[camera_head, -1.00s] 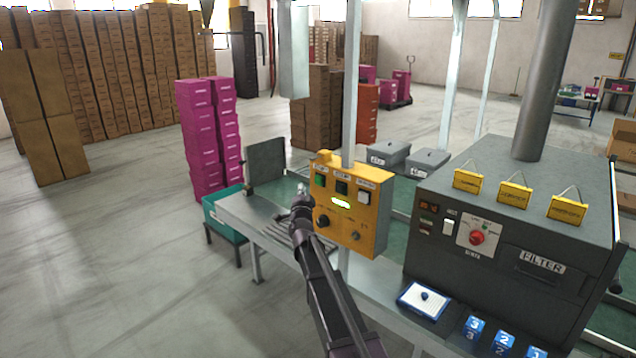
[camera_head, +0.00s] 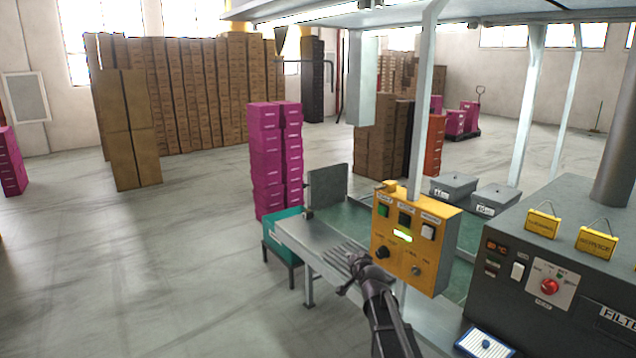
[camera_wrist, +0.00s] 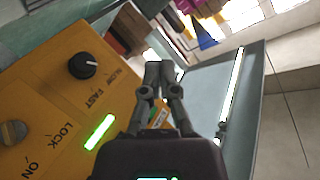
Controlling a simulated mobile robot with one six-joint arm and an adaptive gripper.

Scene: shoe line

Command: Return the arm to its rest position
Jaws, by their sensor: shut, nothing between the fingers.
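My gripper (camera_head: 354,262) is in front of and a little below the yellow control box (camera_head: 412,250), at its lower left in the head view. In the wrist view my gripper (camera_wrist: 158,72) is shut, with its fingers together and nothing between them. The yellow box (camera_wrist: 60,100) fills the left of that view, with a black knob (camera_wrist: 83,66) and a lit green bar (camera_wrist: 100,132) close by. I cannot tell from the frames whether the gripper touches the box.
The grey filter machine (camera_head: 560,275) stands to the right. A metal bench (camera_head: 310,240) runs under the box, with a teal bin (camera_head: 285,237) at its end. Pink boxes (camera_head: 268,165) are stacked behind. The floor at left is open.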

